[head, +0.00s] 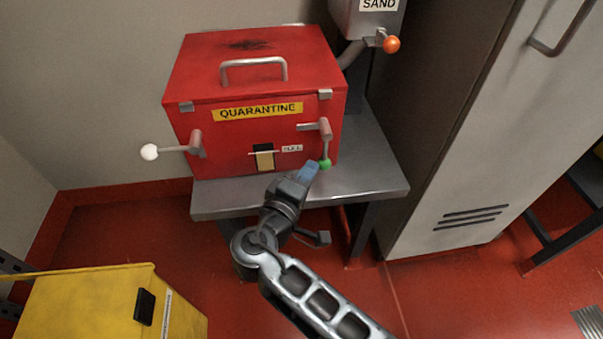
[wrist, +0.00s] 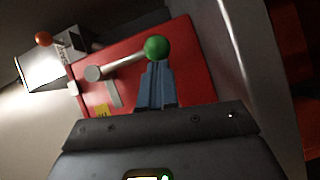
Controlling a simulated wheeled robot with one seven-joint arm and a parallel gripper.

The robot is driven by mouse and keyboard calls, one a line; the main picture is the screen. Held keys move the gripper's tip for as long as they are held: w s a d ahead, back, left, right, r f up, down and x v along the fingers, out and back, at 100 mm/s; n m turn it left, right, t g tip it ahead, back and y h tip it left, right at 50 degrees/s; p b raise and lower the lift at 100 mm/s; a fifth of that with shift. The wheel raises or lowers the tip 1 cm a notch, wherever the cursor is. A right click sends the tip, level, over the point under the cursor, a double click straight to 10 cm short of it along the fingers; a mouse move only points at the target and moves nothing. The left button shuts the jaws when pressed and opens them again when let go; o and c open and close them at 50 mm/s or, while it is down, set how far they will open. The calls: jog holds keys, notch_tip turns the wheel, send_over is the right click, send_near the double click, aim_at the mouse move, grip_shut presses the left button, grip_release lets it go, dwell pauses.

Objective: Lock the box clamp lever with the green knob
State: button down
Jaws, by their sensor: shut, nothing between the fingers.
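The red quarantine box (head: 232,138) stands on a grey metal table, with its lid down. On the right of its front, a clamp lever (head: 326,143) hangs down from its pivot and ends in a green knob (head: 325,164). In the wrist view the lever (wrist: 124,66) runs from a round pivot to the green knob (wrist: 157,47). My gripper (head: 309,172) is shut and empty, just below and left of the knob in the head view. In the wrist view my blue fingertips (wrist: 157,68) lie right at the knob; I cannot tell whether they touch it.
A second lever with a white knob (head: 149,152) sticks out left of the box. A sand hopper with an orange knob (head: 391,44) is behind right. A grey cabinet (head: 470,130) closes off the right. A yellow bin (head: 85,305) stands front left. The table (head: 375,185) is bare right of the box.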

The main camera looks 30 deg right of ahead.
jog(key=shift+d, duration=0.15)
